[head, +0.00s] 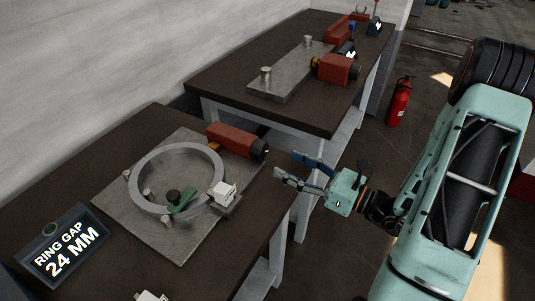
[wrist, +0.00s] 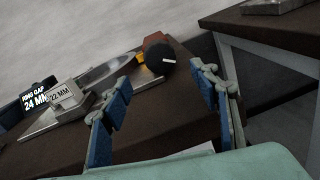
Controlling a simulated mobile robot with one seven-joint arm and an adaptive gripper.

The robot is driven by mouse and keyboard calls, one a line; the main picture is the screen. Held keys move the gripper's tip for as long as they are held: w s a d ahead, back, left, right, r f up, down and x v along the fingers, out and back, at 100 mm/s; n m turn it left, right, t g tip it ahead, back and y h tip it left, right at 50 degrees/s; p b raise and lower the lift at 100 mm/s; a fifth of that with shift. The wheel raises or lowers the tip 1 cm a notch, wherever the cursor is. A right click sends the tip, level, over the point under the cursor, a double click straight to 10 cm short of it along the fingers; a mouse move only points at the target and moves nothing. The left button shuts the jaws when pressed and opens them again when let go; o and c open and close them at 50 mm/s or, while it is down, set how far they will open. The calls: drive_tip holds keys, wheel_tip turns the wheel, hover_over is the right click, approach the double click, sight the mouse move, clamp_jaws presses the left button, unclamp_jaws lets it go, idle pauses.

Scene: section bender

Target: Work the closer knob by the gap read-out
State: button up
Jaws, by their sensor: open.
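The closer knob (head: 260,149) is a black round knob on the end of a red housing (head: 230,140), at the right edge of a grey plate. In the wrist view the black knob (wrist: 159,56) carries a white mark and lies ahead, between the fingertips in the picture. My gripper (head: 285,165) is open and empty, just right of the knob and apart from it. Its two blue-padded fingers (wrist: 160,78) also show in the wrist view. The gap read-out (head: 66,249) says RING GAP 24 MM. The metal ring (head: 151,152) lies on the plate, with a gap near its front.
A white block (wrist: 71,97) by the ring bears a label that seems to read 22 MM. A second bench (head: 225,110) behind holds a plate and another red unit (head: 335,68). A fire extinguisher (head: 399,102) stands on the floor. Space right of the knob is open.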

sight(264, 153)
drive_tip(key=x, duration=0.7)
drive_tip(key=shift+w+a, duration=0.15)
drive_tip(key=shift+a, duration=0.05)
drive_tip(key=shift+c, duration=0.7)
